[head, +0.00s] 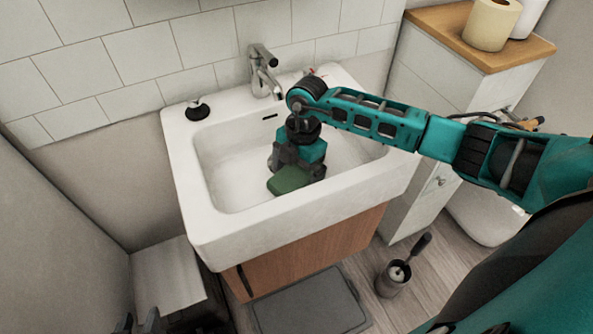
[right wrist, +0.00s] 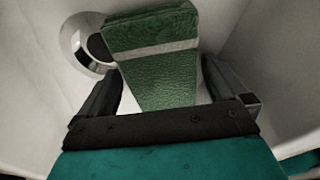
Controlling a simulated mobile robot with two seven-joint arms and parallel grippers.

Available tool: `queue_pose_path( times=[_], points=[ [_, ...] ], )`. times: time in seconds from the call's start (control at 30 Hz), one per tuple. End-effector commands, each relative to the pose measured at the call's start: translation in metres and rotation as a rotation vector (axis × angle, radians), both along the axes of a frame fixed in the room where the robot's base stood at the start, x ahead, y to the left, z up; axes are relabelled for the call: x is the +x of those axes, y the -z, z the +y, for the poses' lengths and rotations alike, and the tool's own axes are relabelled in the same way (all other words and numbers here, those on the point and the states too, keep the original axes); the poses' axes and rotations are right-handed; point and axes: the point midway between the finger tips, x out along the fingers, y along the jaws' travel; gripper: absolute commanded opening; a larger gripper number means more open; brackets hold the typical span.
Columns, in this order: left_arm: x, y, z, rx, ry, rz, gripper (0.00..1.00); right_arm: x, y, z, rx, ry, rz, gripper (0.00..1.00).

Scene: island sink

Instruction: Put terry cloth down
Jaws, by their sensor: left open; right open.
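The green terry cloth (head: 289,179) is in the white sink basin (head: 232,180), under my right gripper (head: 287,168). In the right wrist view the cloth (right wrist: 155,70) has a pale stripe and lies in front of the open right gripper (right wrist: 168,92), between the lines of its two fingers. Pale gaps show between the cloth and both fingers. Part of the cloth is hidden by the gripper in the head view. My left gripper (head: 146,323) shows only as dark tips at the bottom edge, away from the sink.
A chrome faucet (head: 262,72) stands at the sink's back rim. A black-based object (head: 198,110) sits on its left corner. A round drain (right wrist: 88,44) is beside the cloth. A wood-topped cabinet (head: 440,30) stands at right, and a brush holder (head: 393,278) is on the floor.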

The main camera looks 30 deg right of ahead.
Motion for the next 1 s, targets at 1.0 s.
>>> queue_pose_path(
  times=[1.0],
  points=[
    [-0.001, -0.01, 0.002, 0.003, -0.003, 0.001, 0.43, 0.006, -0.121, -0.017, 0.0, 0.0, 0.0, 1.0]
  ],
)
